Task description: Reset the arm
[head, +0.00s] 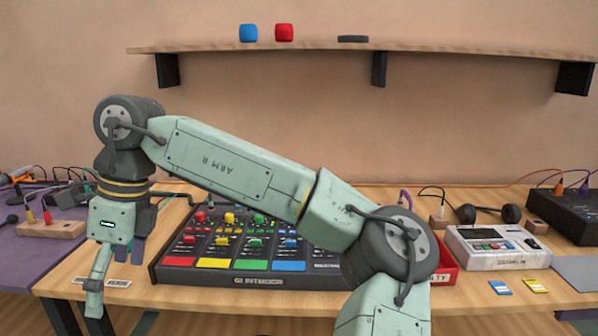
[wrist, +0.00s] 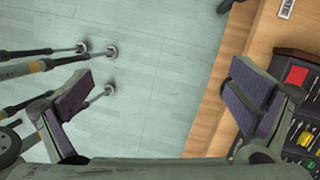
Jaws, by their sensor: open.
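My gripper (head: 112,276) hangs at the left of the head view, pointing down at the table's front edge. My arm reaches across the picture from the lower right to it. In the wrist view my gripper (wrist: 162,92) has its two dark-padded fingers wide apart, with nothing between them. Below the gap are the pale floor and the edge of the wooden table (wrist: 218,100). The mixer (head: 225,277), with coloured pads and knobs, lies to the right of my gripper. My arm hides part of it.
To the right are a white drum machine (head: 495,245), headphones (head: 487,213) and small cards (head: 500,287). A wooden block (head: 50,229) with cables sits at left.

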